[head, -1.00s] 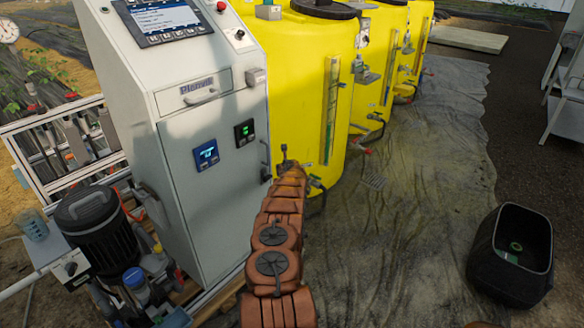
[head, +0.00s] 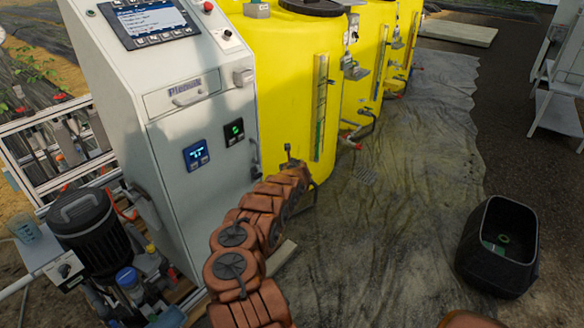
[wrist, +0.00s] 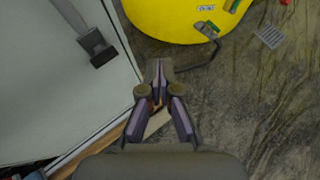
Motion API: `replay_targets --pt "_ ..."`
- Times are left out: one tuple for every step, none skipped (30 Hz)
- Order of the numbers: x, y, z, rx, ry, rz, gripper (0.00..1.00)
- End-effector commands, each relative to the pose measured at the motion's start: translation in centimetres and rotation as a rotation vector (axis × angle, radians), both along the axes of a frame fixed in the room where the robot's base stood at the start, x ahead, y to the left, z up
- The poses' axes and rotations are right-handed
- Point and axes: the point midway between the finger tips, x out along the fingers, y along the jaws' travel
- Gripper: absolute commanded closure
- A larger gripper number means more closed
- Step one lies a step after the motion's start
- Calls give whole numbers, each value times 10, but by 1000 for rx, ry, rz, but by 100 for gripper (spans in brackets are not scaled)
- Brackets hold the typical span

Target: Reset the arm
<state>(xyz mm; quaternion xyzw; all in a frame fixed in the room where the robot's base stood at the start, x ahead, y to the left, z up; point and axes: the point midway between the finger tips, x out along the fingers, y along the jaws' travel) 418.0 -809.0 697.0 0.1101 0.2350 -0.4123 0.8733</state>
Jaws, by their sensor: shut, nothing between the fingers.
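My arm (head: 248,238) shows in the head view as a chain of copper-brown links reaching up from the bottom toward the gap between the white cabinet and the nearest yellow tank. My gripper (wrist: 159,66) is in the wrist view, pointing up the picture. Its fingers are together with nothing between them. It hangs above the grey ground sheet, apart from the tank and the cabinet. In the head view my gripper is small at the far end of the arm, and its fingers are hard to make out.
The white control cabinet (head: 171,134) stands close on the left, its black handle (wrist: 95,45) near my gripper. Several yellow tanks (head: 285,80) line the back. A black motor pump (head: 85,222) is at lower left. A black bin (head: 497,249) stands at right. The ground sheet (head: 400,170) between is clear.

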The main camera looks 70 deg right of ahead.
Motion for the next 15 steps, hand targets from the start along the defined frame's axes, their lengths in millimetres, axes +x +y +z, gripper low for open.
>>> replay_targets --pt "-5 0 4 -1 -2 -1 100" --pt "-8 0 7 -2 -3 -2 100" --pt "-10 2 9 -2 -4 -1 100" --pt "-13 2 11 -2 -4 0 100" --pt "-17 3 12 -2 -4 -1 100" --pt "-19 4 14 -2 -4 1 100" --pt "-21 5 15 -1 -3 1 100" --pt "-25 5 17 -1 -3 0 100" --pt "-29 6 19 -2 -2 -1 100" --pt "-31 6 20 -1 -2 -1 100" --pt "-32 7 21 -1 -2 0 100" --pt "-35 8 22 -1 -1 0 100" --pt "-37 8 22 -1 -1 -1 100" --pt "-38 8 23 -1 -1 -1 100" --pt "-40 9 24 0 -1 -3 100"
